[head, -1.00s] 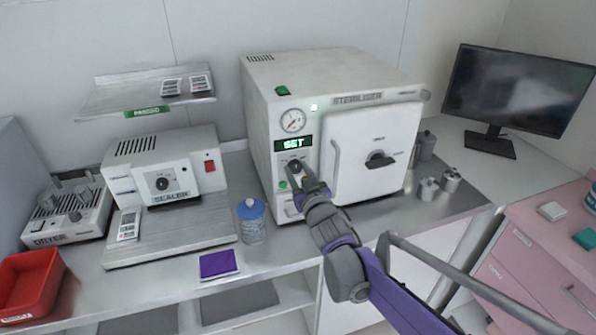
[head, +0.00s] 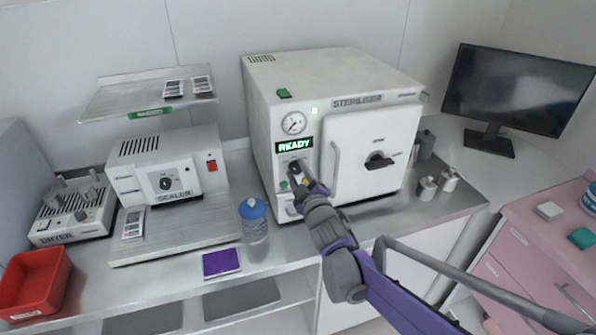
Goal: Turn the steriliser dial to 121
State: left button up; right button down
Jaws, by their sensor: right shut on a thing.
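The steriliser (head: 300,80) is a white box on the counter with a closed door (head: 370,150) and a round gauge (head: 294,123). Its green display (head: 295,145) reads READY. The dial is just below the display and is mostly hidden by my right gripper (head: 297,171), which is shut on it. The dial's markings are too small and covered to read. My right arm comes in from the lower right. My left gripper is not in view.
A sealer (head: 160,168), a dryer (head: 72,212) and a red tray (head: 33,284) stand further left. Metal canisters (head: 427,188) and a monitor (head: 515,100) are to the right.

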jog(key=shift+n, duration=0.3)
jog(key=shift+c, duration=2.2)
grip_release()
jog(key=shift+s, duration=0.15)
jog(key=b+v, duration=0.1)
jog(key=v, duration=0.9)
jog(key=shift+s+d, duration=0.15)
jog(key=shift+s, duration=0.1)
jog(key=s+d+f+m+g+h, duration=0.35)
jog(key=s+d+f+m, duration=0.3)
jog(key=s, duration=0.25)
jog(key=s+d+f+m+g+h, duration=0.3)
jog(key=s+d+f+m+g, duration=0.15)
jog(key=s+d, duration=0.35)
jog(key=s+f+m+g, duration=0.2)
jog(key=s+f, duration=0.4)
jog(key=s, duration=0.4)
jog(key=shift+s+a+m+g+y+p, duration=0.25)
jog(key=shift+m+g+y, duration=0.2)
jog(key=shift+g, duration=0.45)
